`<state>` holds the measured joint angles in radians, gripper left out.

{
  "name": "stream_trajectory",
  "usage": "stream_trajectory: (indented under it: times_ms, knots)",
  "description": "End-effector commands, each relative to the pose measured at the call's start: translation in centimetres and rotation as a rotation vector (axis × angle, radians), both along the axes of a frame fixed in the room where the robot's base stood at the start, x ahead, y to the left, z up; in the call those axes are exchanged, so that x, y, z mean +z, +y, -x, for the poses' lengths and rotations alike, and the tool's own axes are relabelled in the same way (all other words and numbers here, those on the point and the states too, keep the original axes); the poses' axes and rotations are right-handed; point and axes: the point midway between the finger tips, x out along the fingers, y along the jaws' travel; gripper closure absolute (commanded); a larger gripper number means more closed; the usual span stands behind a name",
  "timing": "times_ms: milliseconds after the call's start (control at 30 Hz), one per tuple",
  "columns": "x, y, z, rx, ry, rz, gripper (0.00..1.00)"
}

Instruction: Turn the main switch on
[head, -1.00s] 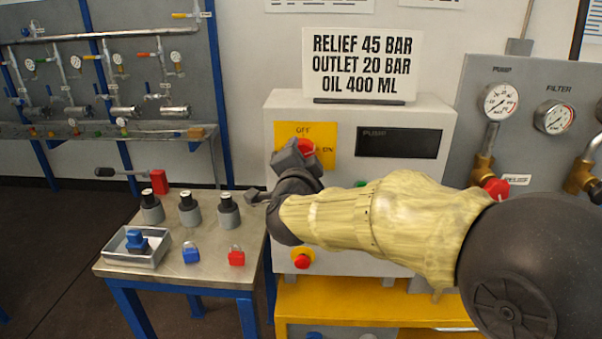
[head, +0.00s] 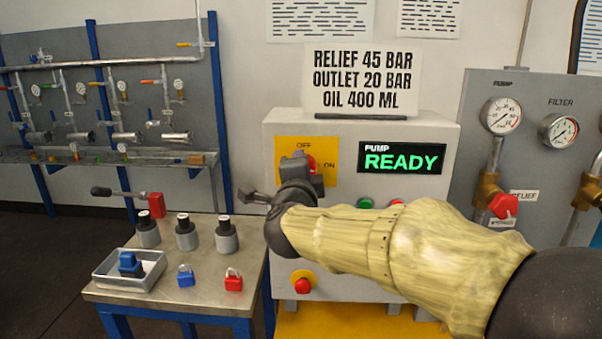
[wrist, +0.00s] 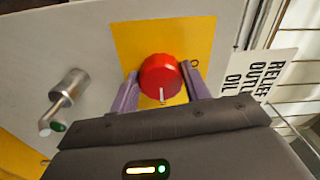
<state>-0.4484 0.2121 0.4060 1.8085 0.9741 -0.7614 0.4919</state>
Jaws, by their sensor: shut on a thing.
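The main switch is a round red knob (wrist: 161,77) on a yellow plate (wrist: 125,42) on the grey pump cabinet (head: 345,227). In the wrist view it sits between the two fingers of my gripper (wrist: 160,85), which is shut on it, and its white mark points toward the gripper. The cabinet's display (head: 402,158) is lit and reads PUMP READY in white and green.
A green button (head: 365,203) and a red-and-yellow button (head: 302,284) are on the cabinet. A steel table (head: 215,262) at left holds vessels, padlocks and a tray. A gauge panel (head: 530,105) with a red relief valve (head: 504,206) stands at right.

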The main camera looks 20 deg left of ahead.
Motion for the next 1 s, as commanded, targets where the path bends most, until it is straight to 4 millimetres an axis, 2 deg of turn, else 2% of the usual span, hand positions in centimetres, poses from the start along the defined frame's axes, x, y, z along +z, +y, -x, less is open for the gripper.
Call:
stream_trajectory:
  times_ms: [67,100,200,500,667,767,1000]
  knots:
    - [-0.1,0.0,0.0,0.0,0.003,-0.002,0.76]
    - [-0.1,0.0,0.0,0.0,0.003,-0.002,0.52]
    - [-0.1,0.0,0.0,0.0,0.002,-0.001,0.32]
    - [0.0,0.0,0.0,0.0,0.001,-0.001,0.32]
    - [0.0,-0.2,1.0,0.001,0.0,-0.001,0.32]
    - [0.0,-0.5,2.3,0.001,-0.001,-0.001,0.32]
    - [0.0,-1.6,6.9,0.002,-0.001,0.0,0.32]
